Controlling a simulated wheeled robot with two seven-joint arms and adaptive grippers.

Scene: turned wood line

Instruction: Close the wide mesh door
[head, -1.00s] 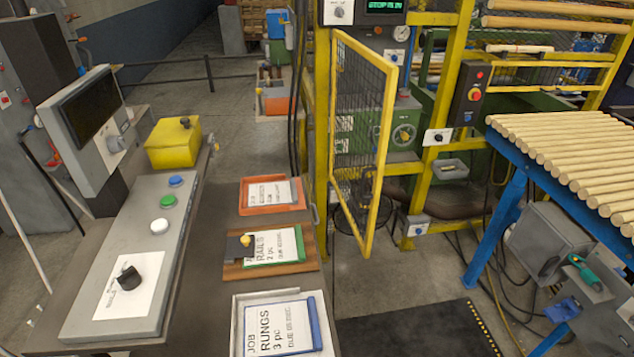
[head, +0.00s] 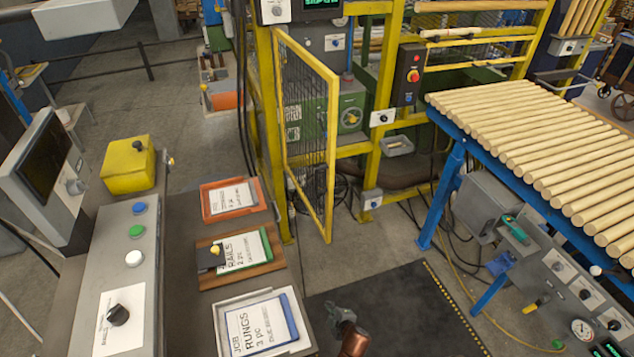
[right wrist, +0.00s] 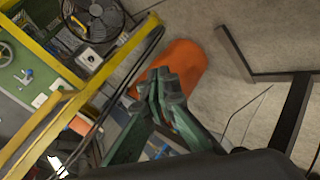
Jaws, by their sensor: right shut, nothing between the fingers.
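The wide mesh door (head: 331,150) has a yellow frame with dark wire mesh. In the head view it stands open, swung out toward me from the yellow guard post (head: 268,130) on its left. My right gripper (head: 342,312) shows at the bottom edge of the head view, beside the white job tray and well short of the door. In the right wrist view my right gripper's green-grey fingers (right wrist: 160,84) are closed together and empty, with an orange rounded object behind them. My left gripper is not in view.
A bench with job trays (head: 262,325) and a button console (head: 132,255) stands at the left. A blue-legged rack of wooden rods (head: 530,140) stands at the right. A dark floor mat (head: 395,310) lies between them, with cables near the rack.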

